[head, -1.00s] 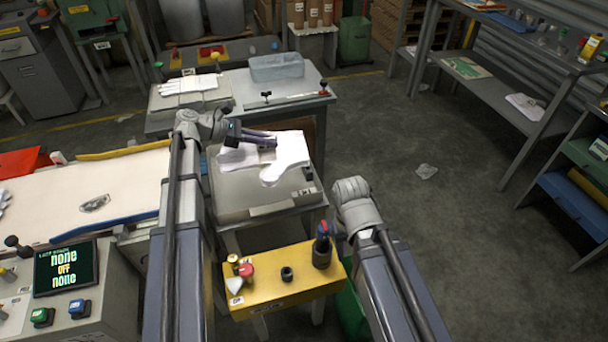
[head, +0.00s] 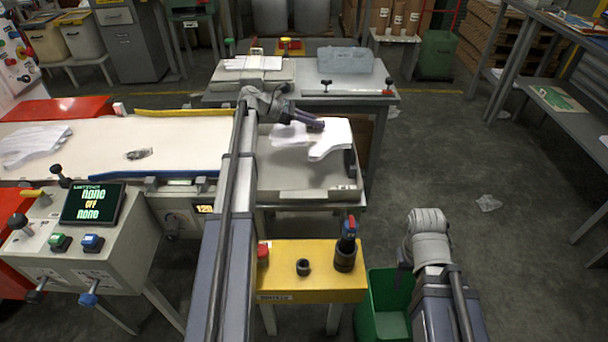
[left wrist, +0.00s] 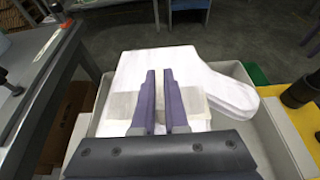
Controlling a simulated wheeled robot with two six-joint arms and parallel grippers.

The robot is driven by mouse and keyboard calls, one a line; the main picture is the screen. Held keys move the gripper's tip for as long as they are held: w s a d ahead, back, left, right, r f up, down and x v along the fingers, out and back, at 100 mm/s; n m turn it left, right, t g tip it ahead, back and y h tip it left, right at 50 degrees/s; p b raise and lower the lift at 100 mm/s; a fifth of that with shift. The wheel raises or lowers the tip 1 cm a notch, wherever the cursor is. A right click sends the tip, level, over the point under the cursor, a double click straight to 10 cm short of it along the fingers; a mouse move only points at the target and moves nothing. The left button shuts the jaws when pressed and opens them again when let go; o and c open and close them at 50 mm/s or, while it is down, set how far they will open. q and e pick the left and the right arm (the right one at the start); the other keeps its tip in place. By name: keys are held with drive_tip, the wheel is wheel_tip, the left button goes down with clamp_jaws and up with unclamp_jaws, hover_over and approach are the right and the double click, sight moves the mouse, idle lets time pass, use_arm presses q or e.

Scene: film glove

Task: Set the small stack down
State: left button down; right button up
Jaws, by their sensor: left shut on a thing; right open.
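The small stack (head: 336,136) is white, flat and glove-shaped. My left gripper (head: 320,124) has purple fingers shut on it, over the grey shallow tray (head: 285,183). In the left wrist view the stack (left wrist: 228,92) lies between and beyond the fingers (left wrist: 160,100), spread across the tray (left wrist: 285,135). I cannot tell whether its underside touches the tray.
A yellow block (head: 325,285) with knobs and a dark cylinder (head: 345,256) stands in front of the tray. A green bin (head: 385,308) is at its right. A pale conveyor table (head: 100,160) lies left, and a table with a clear box (head: 345,60) behind.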

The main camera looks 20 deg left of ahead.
use_arm(q)
drive_tip(key=shift+w+a+f, duration=0.2)
drive_tip(key=shift+a, duration=0.15)
drive_tip(key=shift+w+a+f, duration=0.15)
drive_tip(key=shift+a, duration=0.2)
drive_tip(key=b, duration=1)
hover_over(303, 159)
drive_tip(key=w+d, duration=0.2)
drive_tip(key=d, duration=0.1)
wheel_tip(303, 159, down, 10)
drive_tip(key=shift+a+f, duration=0.1)
drive_tip(key=shift+a, duration=0.05)
drive_tip(key=c, duration=0.9)
unclamp_jaws()
drive_tip(key=shift+c, duration=0.2)
